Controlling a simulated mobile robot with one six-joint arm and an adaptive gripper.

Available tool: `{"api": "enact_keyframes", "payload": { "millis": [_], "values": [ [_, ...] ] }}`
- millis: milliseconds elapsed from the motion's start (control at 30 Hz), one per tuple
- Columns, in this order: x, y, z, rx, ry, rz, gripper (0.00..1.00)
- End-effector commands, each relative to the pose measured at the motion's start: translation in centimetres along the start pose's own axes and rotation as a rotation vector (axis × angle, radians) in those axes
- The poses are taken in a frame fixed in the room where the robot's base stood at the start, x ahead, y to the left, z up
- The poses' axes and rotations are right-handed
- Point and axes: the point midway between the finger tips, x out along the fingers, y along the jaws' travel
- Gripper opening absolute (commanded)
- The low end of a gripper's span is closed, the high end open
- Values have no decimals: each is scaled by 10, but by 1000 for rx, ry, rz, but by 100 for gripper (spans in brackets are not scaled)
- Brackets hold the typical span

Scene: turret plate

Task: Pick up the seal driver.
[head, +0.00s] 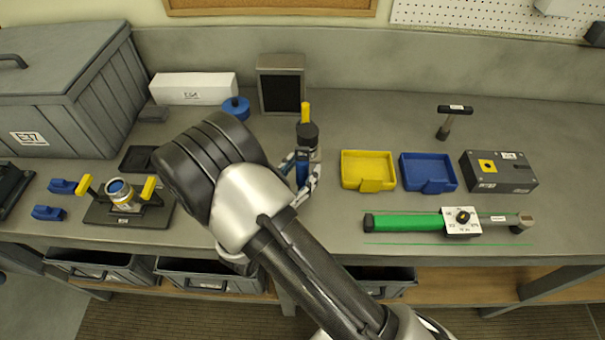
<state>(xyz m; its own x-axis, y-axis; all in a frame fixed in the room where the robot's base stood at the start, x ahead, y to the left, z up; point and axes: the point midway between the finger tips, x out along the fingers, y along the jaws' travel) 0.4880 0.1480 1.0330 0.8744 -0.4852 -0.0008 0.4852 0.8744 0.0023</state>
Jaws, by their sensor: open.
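An upright tool with a yellow top, a black collar and a blue lower body (308,133) stands near the middle of the bench in the head view; it looks like the seal driver, but no readable label confirms this. My gripper (301,175) is open, with its fingers on either side of the tool's blue lower part. I cannot tell whether the fingers touch it. My arm hides the bench to the left of the tool and part of the gripper.
A dark-faced stand (281,86) and a blue round part (236,107) are behind. A yellow tray (368,171), blue tray (428,173) and grey box (498,172) are right. A T-handled tool (447,125) stands behind them. A fixture (128,211) is left. The far right bench is clear.

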Motion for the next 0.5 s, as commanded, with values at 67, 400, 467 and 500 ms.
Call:
{"api": "enact_keyframes", "payload": {
  "millis": [67, 400, 467, 500],
  "values": [
    [9, 0, 0, 1, 0, -2, 51],
    [13, 0, 0, -1, 0, 1, 47],
    [13, 0, 0, -1, 0, 1, 43],
    [13, 0, 0, -1, 0, 1, 41]
  ]
}}
